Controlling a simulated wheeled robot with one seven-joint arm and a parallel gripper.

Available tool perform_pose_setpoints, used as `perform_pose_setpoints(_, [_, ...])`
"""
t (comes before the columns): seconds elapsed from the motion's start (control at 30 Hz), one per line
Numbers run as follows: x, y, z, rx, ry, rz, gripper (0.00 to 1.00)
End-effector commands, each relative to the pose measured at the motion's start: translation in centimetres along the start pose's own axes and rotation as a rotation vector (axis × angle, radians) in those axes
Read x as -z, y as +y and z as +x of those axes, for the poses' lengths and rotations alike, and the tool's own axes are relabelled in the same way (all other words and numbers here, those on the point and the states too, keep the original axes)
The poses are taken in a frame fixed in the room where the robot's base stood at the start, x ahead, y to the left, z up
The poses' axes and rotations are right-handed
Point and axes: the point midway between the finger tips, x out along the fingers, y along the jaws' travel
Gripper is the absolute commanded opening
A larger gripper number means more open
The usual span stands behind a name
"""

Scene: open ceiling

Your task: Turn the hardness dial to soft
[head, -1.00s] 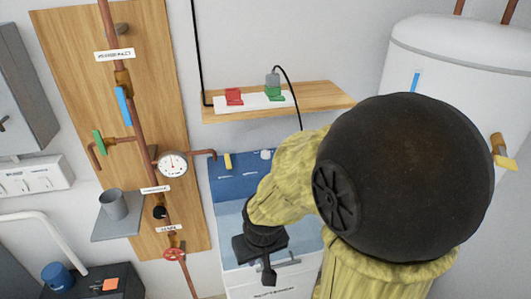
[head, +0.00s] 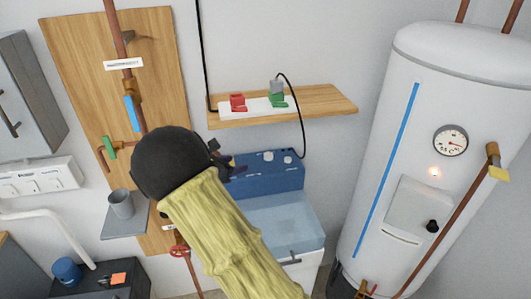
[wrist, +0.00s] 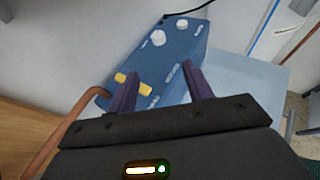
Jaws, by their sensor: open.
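The blue control panel (head: 262,183) is on top of the softener unit below the shelf; it also fills the middle of the wrist view (wrist: 182,55). It carries a larger white round knob (wrist: 158,38), a smaller white knob (wrist: 182,23) and a yellow lever (wrist: 133,84). The white knobs also show in the head view (head: 268,156). The labels are too small to read, so I cannot tell which is the hardness dial. My gripper (wrist: 160,70) is open and empty, its dark fingers over the panel's near end, the yellow lever beside the left finger. My arm hides the panel's left end in the head view.
A wooden shelf (head: 325,103) with red and green plugs and a hanging cable is above the panel. A copper pipe (wrist: 55,135) runs close to the left of my gripper. A white tank (head: 395,110) stands at the right. A pipe board (head: 165,70) is at the left.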

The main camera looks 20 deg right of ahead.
Motion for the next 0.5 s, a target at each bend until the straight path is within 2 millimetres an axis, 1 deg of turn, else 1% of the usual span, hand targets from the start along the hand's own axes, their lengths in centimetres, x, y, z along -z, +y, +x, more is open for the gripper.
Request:
perform_pose_setpoints(0.07, [-0.32,0.47,-0.09,-0.008,-0.023,-0.022,0.51])
perform_pose_setpoints(0.33, [-0.27,0.4,-0.01,-0.008,-0.02,-0.02,0.51])
perform_pose_setpoints(0.5, [-0.32,0.4,0.86,-0.007,-0.019,-0.019,0.51])
